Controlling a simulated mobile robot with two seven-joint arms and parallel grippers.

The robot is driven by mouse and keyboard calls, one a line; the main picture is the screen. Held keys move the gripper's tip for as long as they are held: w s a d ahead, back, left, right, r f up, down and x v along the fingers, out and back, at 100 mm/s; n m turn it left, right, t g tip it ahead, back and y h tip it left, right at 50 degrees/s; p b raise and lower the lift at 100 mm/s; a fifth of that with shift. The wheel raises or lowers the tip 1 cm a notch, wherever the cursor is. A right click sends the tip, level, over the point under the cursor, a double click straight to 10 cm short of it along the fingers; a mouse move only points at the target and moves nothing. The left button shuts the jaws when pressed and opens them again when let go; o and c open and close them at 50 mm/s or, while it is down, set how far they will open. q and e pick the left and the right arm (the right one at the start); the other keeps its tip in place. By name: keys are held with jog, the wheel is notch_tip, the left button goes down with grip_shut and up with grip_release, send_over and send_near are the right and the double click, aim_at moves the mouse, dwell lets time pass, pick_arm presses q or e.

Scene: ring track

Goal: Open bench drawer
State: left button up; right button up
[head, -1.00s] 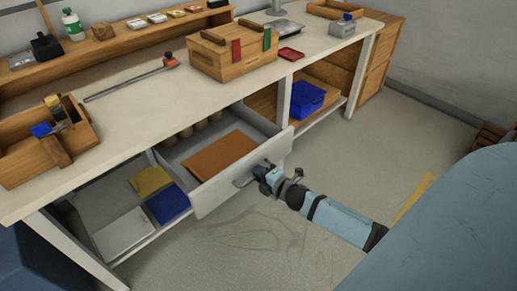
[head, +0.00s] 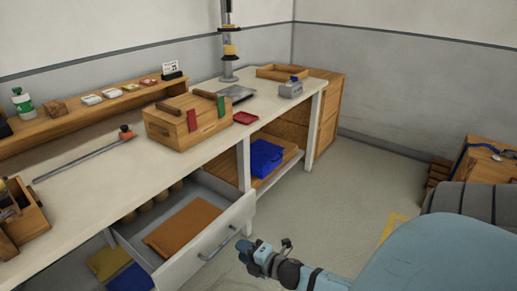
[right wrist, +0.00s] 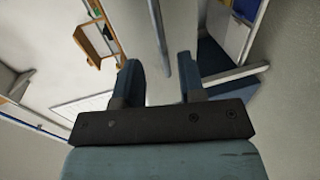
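The grey bench drawer (head: 208,250) is pulled out from under the bench, and a flat orange-brown item (head: 183,226) lies in it. Its metal bar handle (head: 219,243) is on the front panel and shows clear of my fingers. My right gripper (head: 254,249) is just to the right of the handle, apart from it in the head view. In the right wrist view its two fingers (right wrist: 160,62) are spread with nothing between the tips; a grey bar, probably the handle, lies beyond them. My left gripper is in neither current view.
The bench top (head: 95,170) carries a wooden box (head: 180,128) and a long metal bar clamp (head: 85,156). A blue case (head: 265,157) sits on the lower shelf. The floor (head: 330,205) right of the bench is open. A wooden crate (head: 487,166) stands at far right.

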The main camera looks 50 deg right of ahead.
jog(key=v, duration=0.6)
dwell(0.4)
